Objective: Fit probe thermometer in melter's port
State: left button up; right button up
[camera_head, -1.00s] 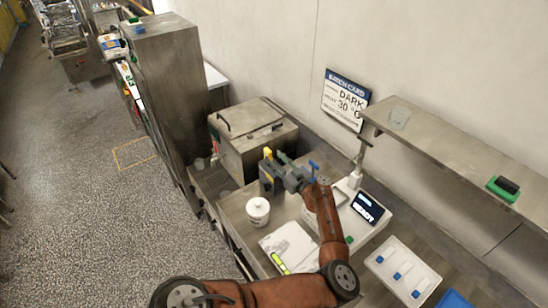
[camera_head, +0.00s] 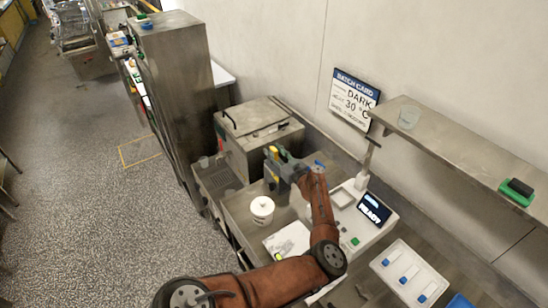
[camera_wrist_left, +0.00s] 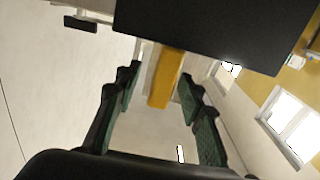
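A steel box with a lid and handle, seemingly the melter (camera_head: 258,138), stands against the wall. My left gripper (camera_head: 282,168) is just right of its front corner, pointing left at an upright yellow piece (camera_head: 272,153). In the left wrist view the yellow piece (camera_wrist_left: 167,78) shows between my open, green-padded fingers (camera_wrist_left: 158,95), with a gap on its left side. I cannot tell whether this piece is the probe thermometer. A blue piece (camera_head: 320,163) shows behind the gripper. The port cannot be made out. My right gripper is not in view.
A lidded white tub (camera_head: 262,208) stands in front of the gripper. A white unit with a lit display (camera_head: 374,208) is to the right. A white tray (camera_head: 408,274) with blue-ended items lies at lower right. A steel shelf (camera_head: 450,145) overhangs the right side.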

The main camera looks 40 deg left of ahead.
pick_arm(q)
jog(key=shift+c, duration=0.6)
grip_shut()
jog(key=shift+r, duration=0.15)
